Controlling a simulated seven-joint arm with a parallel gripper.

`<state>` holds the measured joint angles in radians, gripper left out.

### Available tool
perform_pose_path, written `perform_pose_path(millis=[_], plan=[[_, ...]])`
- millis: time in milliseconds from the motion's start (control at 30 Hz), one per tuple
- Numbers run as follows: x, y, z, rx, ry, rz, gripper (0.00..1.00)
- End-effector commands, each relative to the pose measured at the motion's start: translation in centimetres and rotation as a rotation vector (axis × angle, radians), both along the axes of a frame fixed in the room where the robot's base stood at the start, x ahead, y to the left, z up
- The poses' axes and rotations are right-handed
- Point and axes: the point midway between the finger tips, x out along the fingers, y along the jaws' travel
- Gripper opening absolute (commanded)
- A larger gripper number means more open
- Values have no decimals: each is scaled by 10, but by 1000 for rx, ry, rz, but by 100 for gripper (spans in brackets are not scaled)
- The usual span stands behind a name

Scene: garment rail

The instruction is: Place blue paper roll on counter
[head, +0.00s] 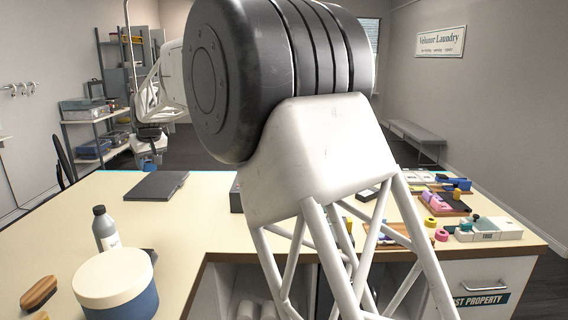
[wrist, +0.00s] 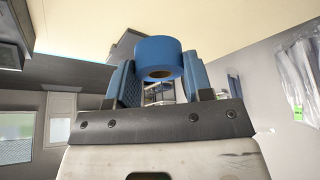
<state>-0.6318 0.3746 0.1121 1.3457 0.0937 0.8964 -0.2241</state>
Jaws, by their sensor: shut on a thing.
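The blue paper roll (wrist: 158,52) sits between the two blue finger pads of my gripper (wrist: 160,75) in the wrist view, with its dark core hole showing. My gripper is shut on it. In the head view my gripper (head: 149,160) hangs beyond the far edge of the cream counter (head: 195,212), at the left. A small blue patch shows at its tip, too small to tell roll from fingers. The roll appears held in the air, apart from the counter in the head view.
A dark flat folder (head: 157,186) lies near the counter's far left edge. A grey bottle (head: 105,229), a round cream-lidded box (head: 115,285) and a wooden brush (head: 39,292) stand at the near left. Small items crowd the right end. My arm hides part of the middle.

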Motion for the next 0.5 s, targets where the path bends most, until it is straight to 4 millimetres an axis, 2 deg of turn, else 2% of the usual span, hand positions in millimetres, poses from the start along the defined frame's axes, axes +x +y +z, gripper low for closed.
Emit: perform_pose_path(millis=[33,500], plan=[[9,-19,-5,-1,2,-25,21],[61,-175,-43,1,1,-227,21]])
